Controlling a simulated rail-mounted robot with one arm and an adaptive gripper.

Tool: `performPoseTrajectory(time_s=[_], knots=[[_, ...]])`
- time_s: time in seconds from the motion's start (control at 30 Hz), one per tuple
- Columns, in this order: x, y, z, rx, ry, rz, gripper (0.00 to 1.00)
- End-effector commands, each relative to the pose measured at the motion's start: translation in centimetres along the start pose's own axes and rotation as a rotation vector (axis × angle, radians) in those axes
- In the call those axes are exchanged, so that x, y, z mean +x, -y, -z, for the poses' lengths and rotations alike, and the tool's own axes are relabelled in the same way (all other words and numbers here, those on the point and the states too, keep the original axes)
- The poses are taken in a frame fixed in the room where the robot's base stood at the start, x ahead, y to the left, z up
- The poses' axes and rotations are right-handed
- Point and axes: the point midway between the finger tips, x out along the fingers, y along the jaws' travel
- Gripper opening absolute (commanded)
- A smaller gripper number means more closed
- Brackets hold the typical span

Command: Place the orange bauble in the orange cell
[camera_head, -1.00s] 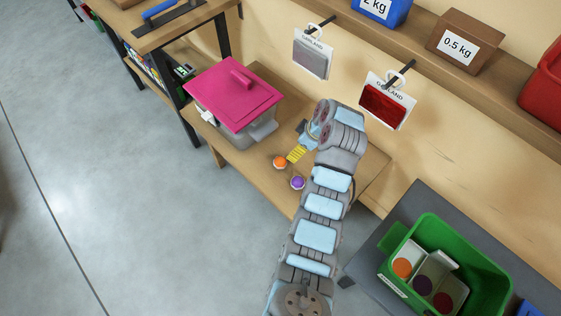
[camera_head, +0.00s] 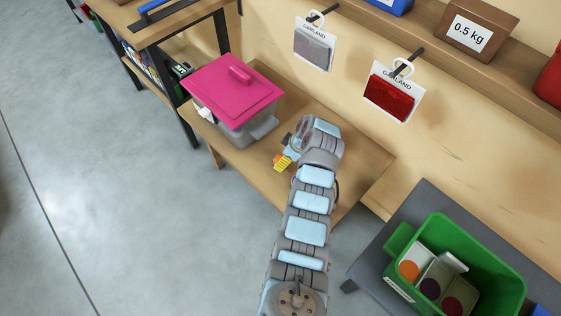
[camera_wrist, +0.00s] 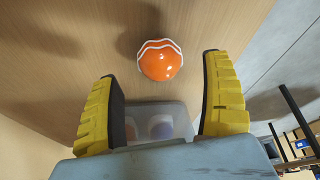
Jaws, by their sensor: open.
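The orange bauble (camera_wrist: 161,62) with white wavy trim rests on the wooden shelf in the wrist view. My gripper (camera_wrist: 160,72) is open, its yellow fingers on either side and just short of the bauble. No contact shows. In the head view my gripper (camera_head: 283,163) is low over the shelf and mostly hides the bauble (camera_head: 277,157). The orange cell (camera_head: 408,270), marked by an orange disc, is the leftmost of the white compartments in the green bin (camera_head: 470,240) at the lower right.
A clear tub with a pink lid (camera_head: 232,88) stands on the shelf (camera_head: 333,150), left of my gripper. Garland packs (camera_head: 390,92) hang on the wall above. The green bin stands on a grey surface (camera_head: 385,245). The shelf right of my arm is clear.

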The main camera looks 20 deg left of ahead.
Motion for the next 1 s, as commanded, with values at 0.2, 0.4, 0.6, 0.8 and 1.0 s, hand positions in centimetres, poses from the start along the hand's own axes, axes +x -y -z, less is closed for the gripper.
performPoseTrajectory(time_s=[0.2,0.4,0.6,0.8,1.0], knots=[[2.6,0.0,0.0,-0.002,0.0,0.001,0.81],[4.7,0.0,0.1,0.0,0.001,0.0,0.81],[4.8,0.0,0.2,0.0,0.0,-0.001,0.81],[4.8,0.0,0.2,0.0,0.0,0.0,0.48],[4.8,0.0,0.1,0.0,0.0,0.0,0.23]])
